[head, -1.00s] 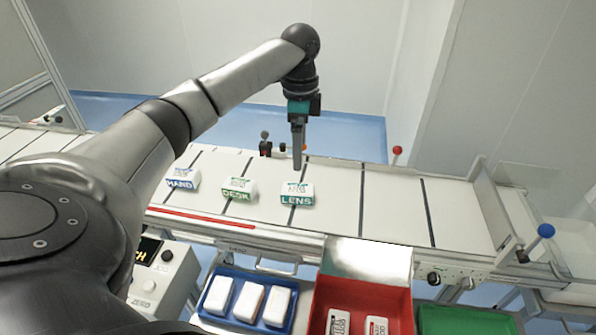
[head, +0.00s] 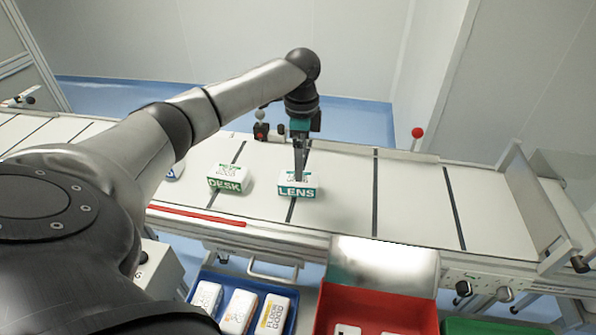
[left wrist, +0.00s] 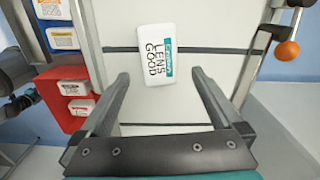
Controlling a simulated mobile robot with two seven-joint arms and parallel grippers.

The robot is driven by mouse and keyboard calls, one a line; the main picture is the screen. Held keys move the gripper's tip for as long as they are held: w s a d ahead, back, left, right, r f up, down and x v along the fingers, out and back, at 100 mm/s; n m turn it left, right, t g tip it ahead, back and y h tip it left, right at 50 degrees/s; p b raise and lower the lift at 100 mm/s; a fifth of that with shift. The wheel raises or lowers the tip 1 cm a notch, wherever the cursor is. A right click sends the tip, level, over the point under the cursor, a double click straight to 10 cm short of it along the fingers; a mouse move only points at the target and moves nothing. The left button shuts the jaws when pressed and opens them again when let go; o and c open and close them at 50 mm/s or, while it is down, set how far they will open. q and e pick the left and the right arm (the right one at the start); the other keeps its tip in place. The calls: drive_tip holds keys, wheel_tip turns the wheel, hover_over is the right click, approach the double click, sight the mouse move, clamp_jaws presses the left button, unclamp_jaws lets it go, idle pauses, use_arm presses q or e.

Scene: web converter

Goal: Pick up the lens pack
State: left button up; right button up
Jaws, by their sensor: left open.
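The lens pack (head: 297,191) is a white block with a teal "LENS" band, lying on the pale conveyor belt (head: 340,208). In the left wrist view the lens pack (left wrist: 155,55) lies just beyond the fingertips, lined up with the gap between them. My left gripper (head: 299,178) points down over the pack in the head view, its fingers overlapping the pack's top. Its two fingers (left wrist: 160,75) are spread apart with nothing between them in the left wrist view. Whether they touch the pack is unclear. My right gripper is not in view.
The green-labelled desk pack (head: 229,179) sits left of the lens pack; a blue-labelled pack (head: 174,172) is partly hidden by my arm. In front are a blue tray (head: 200,277) of white packs and a red bin (head: 395,298). The belt to the right is clear.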

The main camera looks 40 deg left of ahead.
sight(298, 184)
use_arm(q)
wheel_tip(298, 184, down, 8)
drive_tip(key=shift+s+r+b, duration=0.1)
drive_tip(key=shift+r+b, duration=0.05)
drive_tip(key=shift+b, duration=0.6)
drive_tip(key=c, duration=1.5)
